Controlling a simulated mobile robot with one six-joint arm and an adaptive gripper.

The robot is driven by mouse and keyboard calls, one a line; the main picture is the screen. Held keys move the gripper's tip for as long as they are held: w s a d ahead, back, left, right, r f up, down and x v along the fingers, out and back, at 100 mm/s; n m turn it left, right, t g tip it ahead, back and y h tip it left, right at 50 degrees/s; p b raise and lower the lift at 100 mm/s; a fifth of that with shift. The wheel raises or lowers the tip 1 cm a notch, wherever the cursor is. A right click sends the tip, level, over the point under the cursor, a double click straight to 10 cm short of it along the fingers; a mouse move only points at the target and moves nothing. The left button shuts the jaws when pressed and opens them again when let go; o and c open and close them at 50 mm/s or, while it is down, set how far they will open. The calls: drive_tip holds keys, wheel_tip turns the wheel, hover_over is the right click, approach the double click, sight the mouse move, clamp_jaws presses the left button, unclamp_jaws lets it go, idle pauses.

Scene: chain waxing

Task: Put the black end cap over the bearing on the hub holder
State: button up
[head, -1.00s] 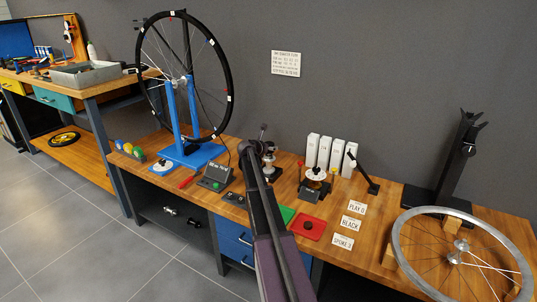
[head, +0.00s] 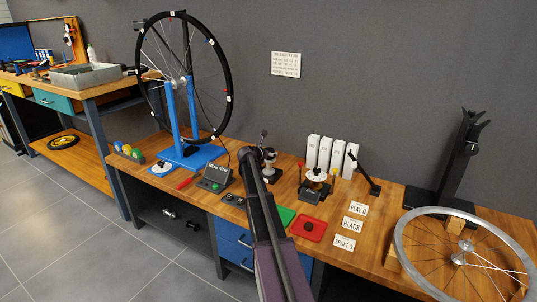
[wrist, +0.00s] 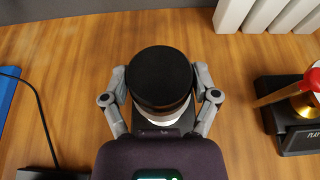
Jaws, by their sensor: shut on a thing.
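A black round end cap (wrist: 160,77) is between the two fingers of my gripper (wrist: 160,88) in the wrist view, its flat top facing the camera. My gripper is shut on it. A pale, shiny part (wrist: 165,112) shows just under the cap's near edge. The bearing is hidden, and I cannot tell whether the cap touches it. In the head view, the hub holder (head: 269,158) stands at mid-bench, at the far end of my arm, which partly covers it. The cap and fingertips are not clear there.
A red tray (head: 318,236) with a dark round piece stands right of my arm. A dial stand (head: 315,184) and white boxes (head: 325,152) are behind it. A control box (head: 214,179) and blue wheel stand (head: 190,156) are left. A wheel (head: 405,253) lies at right.

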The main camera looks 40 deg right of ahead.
drive_tip(key=shift+f, duration=0.25)
drive_tip(key=o, duration=0.8)
drive_tip(key=shift+c, duration=0.2)
drive_tip(key=shift+r, duration=0.15)
drive_tip(key=shift+r+p, duration=0.6)
drive_tip(key=shift+r, duration=0.05)
drive_tip(key=p+v, duration=0.4)
drive_tip(key=v, duration=0.8)
drive_tip(key=shift+f, duration=0.1)
